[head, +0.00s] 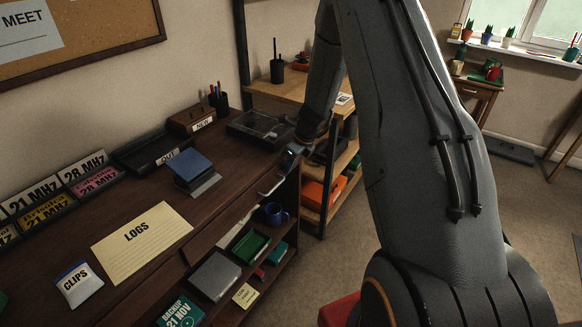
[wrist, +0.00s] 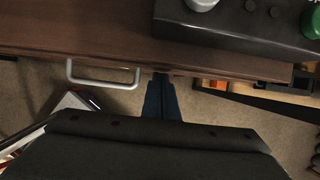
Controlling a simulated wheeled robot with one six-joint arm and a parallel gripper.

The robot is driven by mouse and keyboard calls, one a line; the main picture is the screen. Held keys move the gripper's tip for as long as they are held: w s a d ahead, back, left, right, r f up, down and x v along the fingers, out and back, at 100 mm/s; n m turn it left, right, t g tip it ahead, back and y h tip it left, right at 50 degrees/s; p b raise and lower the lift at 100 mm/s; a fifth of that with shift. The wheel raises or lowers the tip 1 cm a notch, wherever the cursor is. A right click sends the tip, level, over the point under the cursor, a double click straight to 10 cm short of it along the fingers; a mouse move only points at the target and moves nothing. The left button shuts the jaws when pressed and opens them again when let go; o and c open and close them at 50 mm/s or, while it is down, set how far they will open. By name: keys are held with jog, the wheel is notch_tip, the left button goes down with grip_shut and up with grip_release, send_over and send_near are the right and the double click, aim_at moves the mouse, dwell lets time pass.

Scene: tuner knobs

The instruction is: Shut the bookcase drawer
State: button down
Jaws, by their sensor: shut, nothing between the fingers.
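The dark brown bookcase (head: 150,265) has a drawer near its right end, with a pale bar handle (head: 270,184). The handle also shows in the wrist view (wrist: 103,84), left of the fingers. My gripper (head: 289,160) is at the bookcase's right front corner. In the wrist view my gripper (wrist: 162,80) is shut and empty, its blue-grey fingertips at the brown front edge, right of the handle. I cannot tell whether they touch it. How far the drawer stands out is unclear.
The open shelves below hold a blue mug (head: 276,213) and a green tray (head: 250,246). A wooden shelf rack (head: 325,195) stands behind.

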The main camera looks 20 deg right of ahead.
jog(key=s+d+r+b, duration=0.1)
jog(key=s+d+r, duration=0.3)
jog(key=r, duration=0.5)
jog(key=shift+s+d+r, duration=0.15)
jog(key=shift+s+r, duration=0.05)
jog(key=shift+s, duration=0.95)
jog(key=s+a+r+n+g, duration=0.1)
jog(key=s+a+n, duration=0.3)
jog(key=s+n, duration=0.4)
jog(key=s+a+r+n+g+h, duration=0.1)
jog(key=s+a+r+n, duration=0.2)
jog(key=s+n, duration=0.6)
jog(key=s+a+r+n+h, duration=0.1)
jog(key=s+a+r+n, duration=0.2)
jog(key=s+a+n, duration=0.4)
jog(key=s+n, duration=0.1)
jog(key=n, duration=0.4)
jog(key=shift+s+a+g, duration=0.15)
jog(key=shift+s+g, duration=0.2)
jog(key=shift+g, duration=0.05)
jog(key=shift+r, duration=0.1)
